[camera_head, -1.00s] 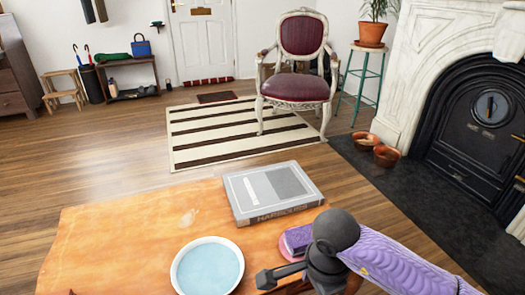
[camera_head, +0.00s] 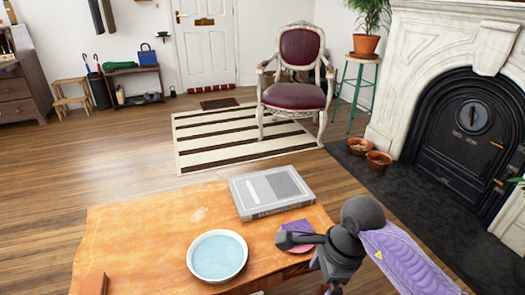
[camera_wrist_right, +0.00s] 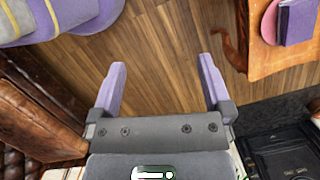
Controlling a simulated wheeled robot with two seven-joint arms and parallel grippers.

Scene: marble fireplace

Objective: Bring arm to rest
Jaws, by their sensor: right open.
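My right arm comes in from the lower right of the head view, in front of the right edge of the orange wooden table (camera_head: 130,235). Its fingers cannot be made out there. In the right wrist view my right gripper (camera_wrist_right: 160,82) is open and empty, with its two purple fingers wide apart over the bare wooden floor (camera_wrist_right: 160,40). The table corner (camera_wrist_right: 262,62) lies to the upper right of the fingers, apart from them. My left gripper is not in view.
On the table are a grey book (camera_head: 270,190), a bowl (camera_head: 218,256) and a small purple book (camera_head: 297,226) partly hidden by my arm. A brown leather seat (camera_wrist_right: 45,122) is near the gripper. A chair (camera_head: 298,75) and fireplace (camera_head: 455,120) stand beyond.

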